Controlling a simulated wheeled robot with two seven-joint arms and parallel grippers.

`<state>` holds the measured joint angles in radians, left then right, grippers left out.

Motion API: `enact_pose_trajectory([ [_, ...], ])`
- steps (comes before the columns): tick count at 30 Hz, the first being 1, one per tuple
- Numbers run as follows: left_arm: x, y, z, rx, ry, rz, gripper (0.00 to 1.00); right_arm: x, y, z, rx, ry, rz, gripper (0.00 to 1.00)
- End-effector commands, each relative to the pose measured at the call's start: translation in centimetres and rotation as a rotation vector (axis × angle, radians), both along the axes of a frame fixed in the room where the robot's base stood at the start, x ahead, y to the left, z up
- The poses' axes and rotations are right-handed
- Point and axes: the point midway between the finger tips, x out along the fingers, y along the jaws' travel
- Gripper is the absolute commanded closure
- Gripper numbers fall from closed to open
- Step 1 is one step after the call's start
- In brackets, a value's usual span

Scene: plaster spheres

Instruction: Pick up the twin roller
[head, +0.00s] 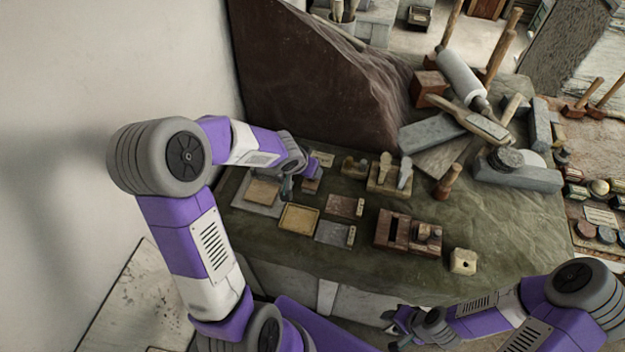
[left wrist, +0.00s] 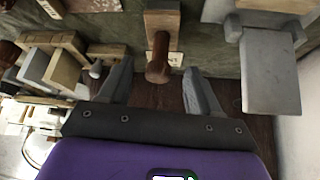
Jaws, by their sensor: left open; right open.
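I cannot tell for sure which thing is the twin roller. A tool with a dark brown rounded wooden handle (left wrist: 158,68) lies on a tan wooden block (left wrist: 162,22) in the left wrist view, between the two fingers of my left gripper (left wrist: 157,92). The fingers are apart and not closed on it. In the head view my left gripper (head: 288,188) is low over the left part of the green-covered table, partly hidden by its own arm. My right gripper (head: 398,325) is open and empty, in front of the table's front edge.
A yellow tray (head: 299,218), a wooden block with two upright pieces (head: 388,180), a slotted brown block (head: 392,230) and a pale cube (head: 463,261) stand on the table.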

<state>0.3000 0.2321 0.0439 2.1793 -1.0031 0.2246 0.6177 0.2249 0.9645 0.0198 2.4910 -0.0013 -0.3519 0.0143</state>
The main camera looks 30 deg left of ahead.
Motion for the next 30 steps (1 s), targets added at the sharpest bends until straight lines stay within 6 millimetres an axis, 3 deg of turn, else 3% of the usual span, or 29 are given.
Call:
enact_pose_trajectory([
  [10,2.7,0.1,-4.1,0.000,0.002,-0.002,0.37,0.0,0.0,-1.5,0.000,-0.001,0.000,0.57],
  [20,3.0,0.1,-4.4,0.000,-0.001,-0.001,0.39,0.0,0.0,-1.5,0.000,-0.001,0.000,0.57],
  [30,3.0,0.1,-4.4,0.000,0.000,-0.001,0.91,0.0,0.0,-1.5,0.000,-0.001,0.000,0.57],
])
